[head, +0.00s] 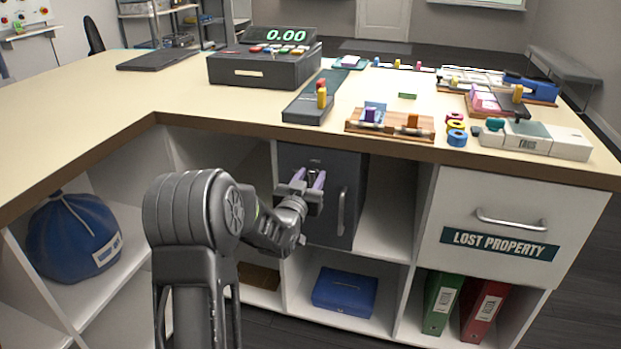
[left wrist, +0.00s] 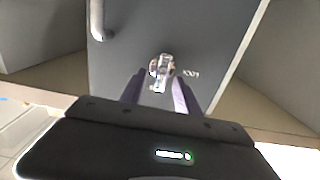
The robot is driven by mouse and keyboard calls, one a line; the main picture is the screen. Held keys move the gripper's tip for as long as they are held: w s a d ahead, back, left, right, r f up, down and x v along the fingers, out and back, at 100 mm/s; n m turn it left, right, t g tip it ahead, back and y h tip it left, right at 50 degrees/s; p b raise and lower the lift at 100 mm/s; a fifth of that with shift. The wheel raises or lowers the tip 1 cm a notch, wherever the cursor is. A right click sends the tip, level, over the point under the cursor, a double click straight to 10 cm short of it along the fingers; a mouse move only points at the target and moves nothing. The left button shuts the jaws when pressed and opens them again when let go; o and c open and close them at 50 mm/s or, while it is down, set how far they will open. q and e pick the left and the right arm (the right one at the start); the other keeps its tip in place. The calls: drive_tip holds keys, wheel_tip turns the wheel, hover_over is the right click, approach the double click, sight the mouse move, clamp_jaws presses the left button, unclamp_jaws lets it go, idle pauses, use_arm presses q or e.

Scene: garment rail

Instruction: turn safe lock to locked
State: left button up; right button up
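The dark grey safe (head: 350,172) sits in an upper shelf compartment under the counter, door shut, with a vertical bar handle (head: 341,211) on its right side. In the left wrist view, the safe door (left wrist: 215,35) fills the middle and its handle (left wrist: 97,20) is at upper left. A small metallic lock knob (left wrist: 162,67) is on the door, with small pale lettering beside it. My left gripper (head: 308,178) is in front of the door, its two purple fingers (left wrist: 160,92) apart, with the knob lined up between their tips. I cannot tell whether they touch it, or which way the lock is turned. My right gripper is not in view.
The counter edge (head: 300,138) overhangs the safe. An open compartment is right of it, then a lost-property drawer (head: 500,222). A blue box (head: 345,291) is below, and a blue bag (head: 72,235) is at far left. Trays and a cash register (head: 265,65) stand on top.

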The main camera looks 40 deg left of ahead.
use_arm(q)
drive_tip(key=shift+c, duration=0.5)
clamp_jaws()
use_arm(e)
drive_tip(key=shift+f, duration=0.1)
use_arm(q)
drive_tip(key=shift+a+f+n+b, duration=0.1)
drive_tip(key=shift+f+n+b, duration=0.1)
drive_tip(key=shift+n+b, duration=0.7)
drive_tip(key=shift+s+a+f+n+b, duration=0.1)
drive_tip(key=shift+a+f+n+b, duration=0.1)
drive_tip(key=shift+n+b, duration=2.9)
drive_tip(key=shift+s+a+f+n+b, duration=0.1)
drive_tip(key=shift+a+f+n+b, duration=0.1)
drive_tip(key=shift+n+b, duration=2.9)
drive_tip(key=shift+s+a+f+n+b, duration=0.15)
drive_tip(key=shift+n+b, duration=1.75)
drive_tip(key=shift+b, duration=2.3)
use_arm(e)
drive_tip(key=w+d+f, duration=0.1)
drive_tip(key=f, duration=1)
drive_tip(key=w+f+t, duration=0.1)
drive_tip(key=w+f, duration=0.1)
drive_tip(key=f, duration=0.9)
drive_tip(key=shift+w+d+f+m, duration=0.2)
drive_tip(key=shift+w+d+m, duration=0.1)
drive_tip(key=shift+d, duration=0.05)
use_arm(q)
drive_tip(key=shift+w, duration=0.1)
